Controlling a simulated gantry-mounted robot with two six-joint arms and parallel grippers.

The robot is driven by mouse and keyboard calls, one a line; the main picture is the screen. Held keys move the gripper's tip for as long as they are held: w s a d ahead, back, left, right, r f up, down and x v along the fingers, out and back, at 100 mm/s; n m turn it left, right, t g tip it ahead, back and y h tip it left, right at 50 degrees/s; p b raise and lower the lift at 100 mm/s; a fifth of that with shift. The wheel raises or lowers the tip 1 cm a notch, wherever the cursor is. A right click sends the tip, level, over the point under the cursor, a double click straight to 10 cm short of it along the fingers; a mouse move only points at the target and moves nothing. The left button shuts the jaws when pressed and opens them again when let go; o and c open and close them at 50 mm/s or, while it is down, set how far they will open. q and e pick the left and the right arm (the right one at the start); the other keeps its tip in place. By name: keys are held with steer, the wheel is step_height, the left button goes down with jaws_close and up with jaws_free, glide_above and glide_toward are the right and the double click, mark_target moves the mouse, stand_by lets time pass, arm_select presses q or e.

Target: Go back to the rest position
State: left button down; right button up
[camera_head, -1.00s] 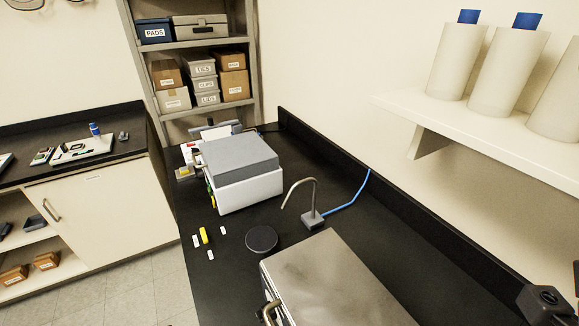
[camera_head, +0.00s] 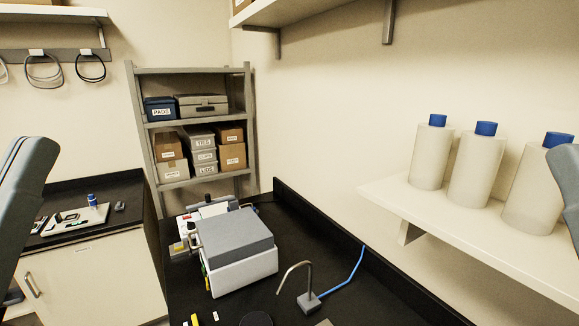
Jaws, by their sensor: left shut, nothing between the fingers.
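A grey arm link of mine rises along the left edge in the head view, and another stands at the right edge. No gripper fingers show on either side. A white bench instrument with a grey top (camera_head: 239,237) stands on the black bench. A bent grey stand (camera_head: 309,300) with a blue cable is to its right.
The black bench (camera_head: 365,300) runs along the right wall. A wall shelf (camera_head: 455,215) holds white bottles with blue caps. A shelving rack (camera_head: 137,110) with boxes stands behind. A side counter (camera_head: 100,188) is at the left. Small pieces (camera_head: 215,316) lie near the bottom edge.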

step_height(320, 180, up, 28)
steer(key=p, duration=2.4)
steer(key=shift+f+p, duration=0.2)
steer(key=shift+p, duration=0.15)
